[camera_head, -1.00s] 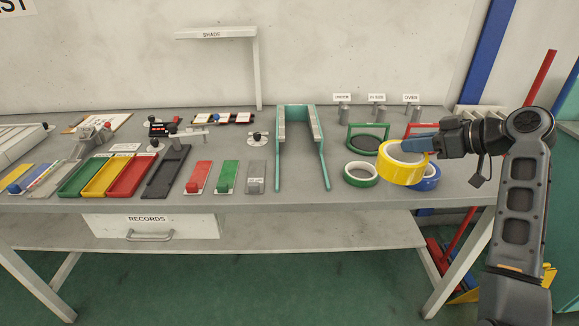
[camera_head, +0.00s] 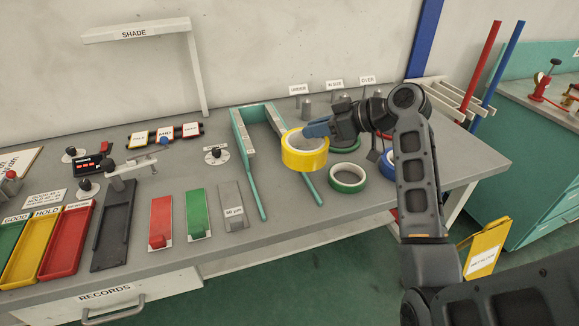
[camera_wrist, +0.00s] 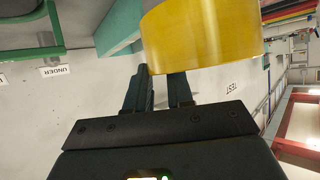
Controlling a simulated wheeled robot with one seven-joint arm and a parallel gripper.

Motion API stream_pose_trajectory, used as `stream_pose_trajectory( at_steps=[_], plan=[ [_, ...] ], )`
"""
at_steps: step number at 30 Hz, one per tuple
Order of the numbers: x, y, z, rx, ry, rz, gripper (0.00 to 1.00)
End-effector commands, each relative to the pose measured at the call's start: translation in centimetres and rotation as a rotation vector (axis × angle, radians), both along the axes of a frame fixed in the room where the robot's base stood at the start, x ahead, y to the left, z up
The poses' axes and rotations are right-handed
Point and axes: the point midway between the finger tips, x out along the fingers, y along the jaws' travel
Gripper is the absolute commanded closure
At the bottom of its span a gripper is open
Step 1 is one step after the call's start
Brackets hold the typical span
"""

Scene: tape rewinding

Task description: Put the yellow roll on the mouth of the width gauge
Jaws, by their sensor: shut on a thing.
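The yellow roll (camera_head: 305,155) is a ring of yellow tape. My gripper (camera_head: 318,130) is shut on its rim and holds it raised, its hole facing up. In the wrist view the yellow roll (camera_wrist: 203,40) fills the top middle, beyond the fingers (camera_wrist: 158,88). The width gauge (camera_head: 238,125) is a teal U-shaped frame with pale inner jaw faces, lying on the table with two thin prongs toward the front. In the head view the roll overlaps the gauge's right arm; I cannot tell its height above it. Part of that arm is hidden.
A green roll (camera_head: 347,178) lies just right of the gauge, and a blue roll (camera_head: 388,165) is partly hidden behind my arm. Labelled posts (camera_head: 305,104) stand behind. A grey block (camera_head: 233,205) and a green block (camera_head: 199,215) lie left of the prongs.

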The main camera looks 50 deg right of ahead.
Motion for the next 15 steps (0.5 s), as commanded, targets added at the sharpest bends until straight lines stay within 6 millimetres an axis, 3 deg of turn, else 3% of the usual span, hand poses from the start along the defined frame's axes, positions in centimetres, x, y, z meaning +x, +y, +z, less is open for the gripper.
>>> stream_pose_trajectory(
  at_steps=[7,15],
  plan=[
    [1.0,4.8,-2.7,0.003,0.0,0.001,1.0],
    [1.5,6.4,-4.3,0.0,0.0,-0.001,1.0]
  ],
)
